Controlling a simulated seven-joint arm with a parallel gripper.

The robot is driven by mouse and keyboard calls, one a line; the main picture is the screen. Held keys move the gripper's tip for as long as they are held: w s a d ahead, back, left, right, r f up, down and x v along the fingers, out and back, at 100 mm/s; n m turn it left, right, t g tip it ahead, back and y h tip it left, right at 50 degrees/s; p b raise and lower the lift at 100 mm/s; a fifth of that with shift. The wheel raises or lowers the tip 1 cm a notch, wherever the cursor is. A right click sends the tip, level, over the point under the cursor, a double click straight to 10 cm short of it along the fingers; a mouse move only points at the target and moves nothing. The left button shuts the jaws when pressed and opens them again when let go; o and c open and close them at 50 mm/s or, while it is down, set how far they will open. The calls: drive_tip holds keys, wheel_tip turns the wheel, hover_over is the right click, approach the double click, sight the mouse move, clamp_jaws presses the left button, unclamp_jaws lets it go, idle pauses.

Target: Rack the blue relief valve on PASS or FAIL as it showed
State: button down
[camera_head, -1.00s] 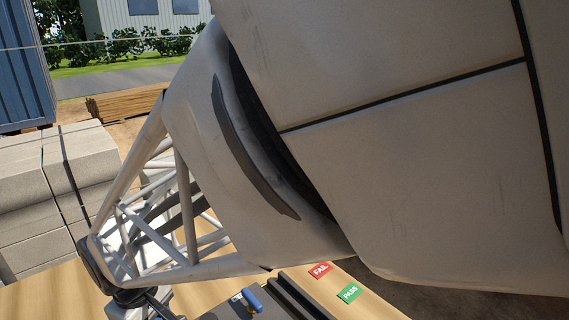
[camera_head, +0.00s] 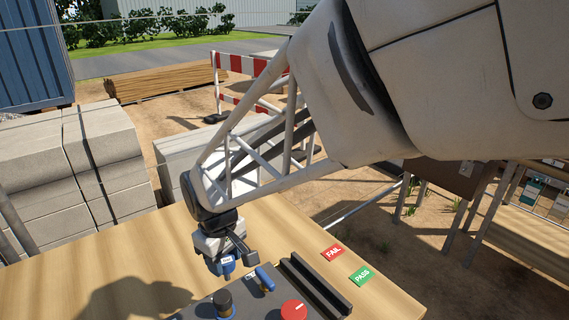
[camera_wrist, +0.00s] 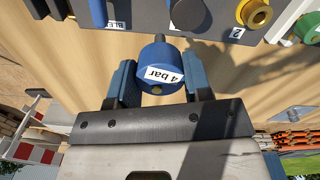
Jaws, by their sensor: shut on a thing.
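In the wrist view, the valve (camera_wrist: 158,62) sits between the two blue-grey fingers of my gripper (camera_wrist: 160,78). Its white label reads "4 bar". A red FAIL tag (camera_head: 333,253) and a green PASS tag (camera_head: 362,276) lie on the table at the right. A dark rail-like rack (camera_head: 318,284) stands to their left.
The dark panel (camera_head: 190,312) carries a blue lever (camera_head: 265,279), a red knob (camera_head: 293,311) and a black knob (camera_head: 222,300). A brass fitting (camera_wrist: 256,12) shows in the wrist view. The wooden table (camera_head: 100,270) is clear at the left.

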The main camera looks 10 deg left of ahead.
drive_tip(key=w+d+m, duration=0.3)
drive_tip(key=w+d, duration=0.8)
drive_tip(key=d, duration=0.4)
drive_tip(key=shift+w+d, duration=0.15)
drive_tip(key=shift+w, duration=0.2)
drive_tip(key=shift+f, duration=0.15)
drive_tip(key=shift+f, duration=2.4)
drive_tip(key=shift+f, duration=0.45)
drive_tip(key=shift+f, duration=1.05)
drive_tip(key=shift+f, duration=1.05)
unclamp_jaws()
